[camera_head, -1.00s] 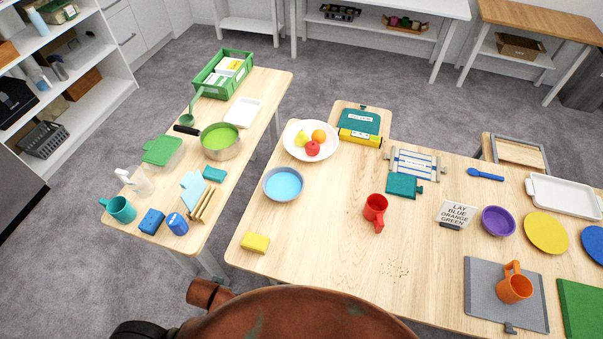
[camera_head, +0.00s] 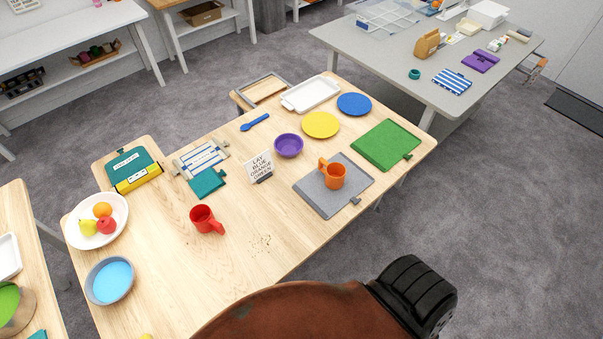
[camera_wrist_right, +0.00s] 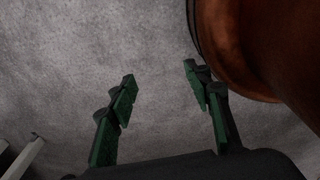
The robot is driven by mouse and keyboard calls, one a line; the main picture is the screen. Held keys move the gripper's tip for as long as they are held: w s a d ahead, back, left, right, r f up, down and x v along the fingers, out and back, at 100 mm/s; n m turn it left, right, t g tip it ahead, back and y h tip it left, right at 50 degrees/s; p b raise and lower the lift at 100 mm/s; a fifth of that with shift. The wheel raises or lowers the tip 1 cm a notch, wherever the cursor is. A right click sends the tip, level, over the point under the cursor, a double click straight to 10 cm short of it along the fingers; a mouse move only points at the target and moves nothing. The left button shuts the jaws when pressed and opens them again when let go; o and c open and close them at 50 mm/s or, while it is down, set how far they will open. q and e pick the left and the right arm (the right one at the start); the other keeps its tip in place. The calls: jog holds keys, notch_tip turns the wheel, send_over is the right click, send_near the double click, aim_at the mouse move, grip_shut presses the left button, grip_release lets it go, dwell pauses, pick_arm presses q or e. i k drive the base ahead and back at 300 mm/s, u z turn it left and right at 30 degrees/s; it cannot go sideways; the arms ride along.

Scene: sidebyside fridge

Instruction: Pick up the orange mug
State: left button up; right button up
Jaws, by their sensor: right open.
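The orange mug (camera_head: 334,176) stands upright on a grey board (camera_head: 314,197) near the right end of the wooden table. Its handle points to the upper left in the head view. My right gripper (camera_wrist_right: 160,88) shows only in the right wrist view. Its two green-padded fingers are apart with nothing between them, over grey floor. The mug is not in the wrist view. My left gripper is in neither current view.
A red mug (camera_head: 205,219), a small sign (camera_head: 260,168) and a purple bowl (camera_head: 288,145) stand left of the orange mug. A green board (camera_head: 386,144) lies to its right. Yellow (camera_head: 320,125) and blue (camera_head: 354,104) plates lie behind. The table front is clear.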

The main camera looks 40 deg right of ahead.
aim_at(334, 172)
jog(key=z, duration=1.6)
